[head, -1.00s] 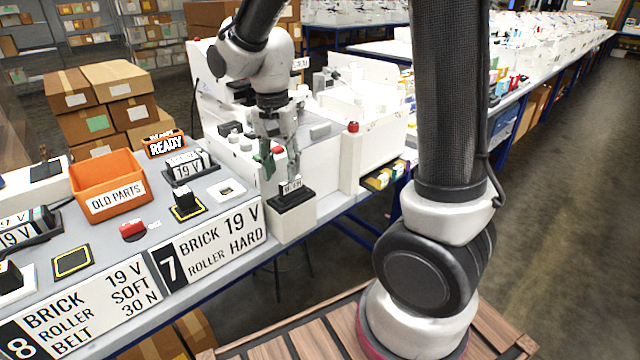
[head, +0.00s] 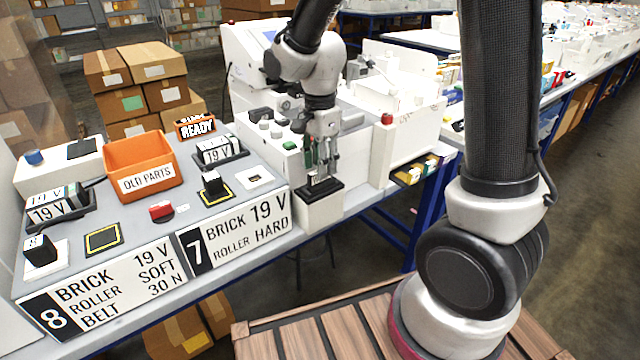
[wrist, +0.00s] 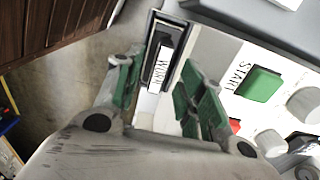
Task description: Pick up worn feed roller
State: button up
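The worn feed roller (head: 321,181) sits in a black holder (head: 325,193) on a white block at the near edge of the machine. In the wrist view my gripper (wrist: 160,68) is open, with one green-padded finger on each side of the roller. Whether either finger touches the roller cannot be told. The gripper is empty.
An orange OLD PARTS bin (head: 143,168) stands to the left on the grey bench. A black tray with a 19 V part (head: 217,151) and a red button (head: 161,210) are nearby. The green START button (wrist: 259,84) is close to the right finger.

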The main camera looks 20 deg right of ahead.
aim_at(315, 187)
notch_tip(315, 187, down, 3)
jog(key=shift+f, duration=0.15)
grip_shut()
